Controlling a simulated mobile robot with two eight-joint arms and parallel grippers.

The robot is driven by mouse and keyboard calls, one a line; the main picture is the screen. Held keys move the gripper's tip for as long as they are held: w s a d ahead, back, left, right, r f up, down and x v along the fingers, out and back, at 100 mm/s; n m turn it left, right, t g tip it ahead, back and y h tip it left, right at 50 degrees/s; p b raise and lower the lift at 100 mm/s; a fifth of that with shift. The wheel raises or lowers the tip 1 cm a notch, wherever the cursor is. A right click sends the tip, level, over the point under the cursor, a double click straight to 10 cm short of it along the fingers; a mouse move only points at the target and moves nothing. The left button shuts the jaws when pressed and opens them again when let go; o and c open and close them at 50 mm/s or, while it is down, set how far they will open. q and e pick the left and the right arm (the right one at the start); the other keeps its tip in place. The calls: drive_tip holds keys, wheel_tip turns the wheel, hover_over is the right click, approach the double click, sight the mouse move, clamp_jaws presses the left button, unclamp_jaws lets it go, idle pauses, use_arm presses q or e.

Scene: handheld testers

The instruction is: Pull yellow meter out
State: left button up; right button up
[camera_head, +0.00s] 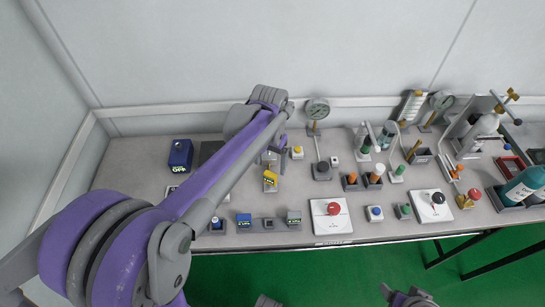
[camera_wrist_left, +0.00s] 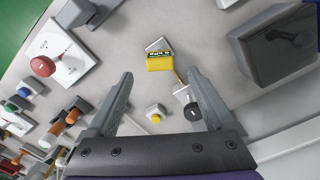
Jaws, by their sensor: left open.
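The yellow meter (camera_head: 270,178) has a dark display and stands in a small grey holder on the table, just below my left gripper in the head view. In the left wrist view the yellow meter (camera_wrist_left: 160,64) lies ahead, between and slightly beyond the fingertips. My left gripper (camera_wrist_left: 160,76) is open and empty, with its fingers spread wide and apart from the meter. In the head view my left gripper (camera_head: 279,142) is partly hidden by its own arm.
A yellow button (camera_wrist_left: 155,113) and a dark round part (camera_wrist_left: 193,111) sit near the fingers. A red knob plate (camera_head: 331,212) and gauge (camera_head: 317,109) stand to the right.

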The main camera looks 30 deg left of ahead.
sight(270, 174)
use_arm(q)
wheel_tip(270, 174, down, 8)
drive_tip(key=shift+r+b, duration=0.2)
drive_tip(key=shift+b, duration=0.2)
clamp_jaws()
idle(0.7)
